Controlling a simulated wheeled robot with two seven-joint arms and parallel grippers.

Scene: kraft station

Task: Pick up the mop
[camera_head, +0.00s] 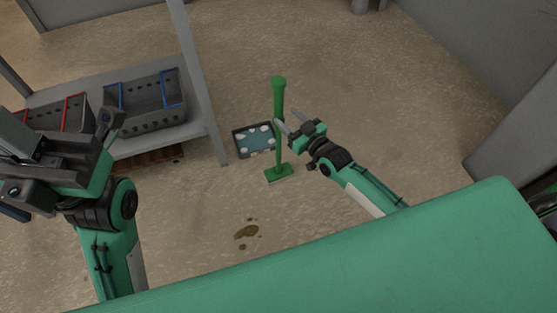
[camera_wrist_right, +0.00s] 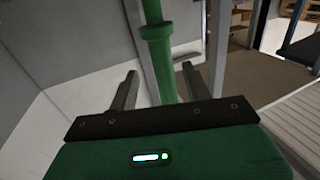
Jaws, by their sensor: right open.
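The green mop (camera_head: 279,100) stands upright on the floor in the head view, with its flat green foot at the bottom. My right gripper (camera_head: 289,120) is open beside the upper part of the handle. In the right wrist view the green handle (camera_wrist_right: 158,50), with a thicker collar, shows between the two spread fingers (camera_wrist_right: 160,72) of my right gripper. I cannot tell whether a finger touches it. My left gripper (camera_head: 70,160) is at the left, far from the mop, and its jaw opening is unclear.
A tray with a blue-green inside (camera_head: 240,145) lies on the floor just left of the mop. A grey shelf (camera_head: 205,128) with grey crates (camera_head: 150,115) stands at the left. A brown spill (camera_head: 246,231) marks the floor in front. Floor right of the mop is clear.

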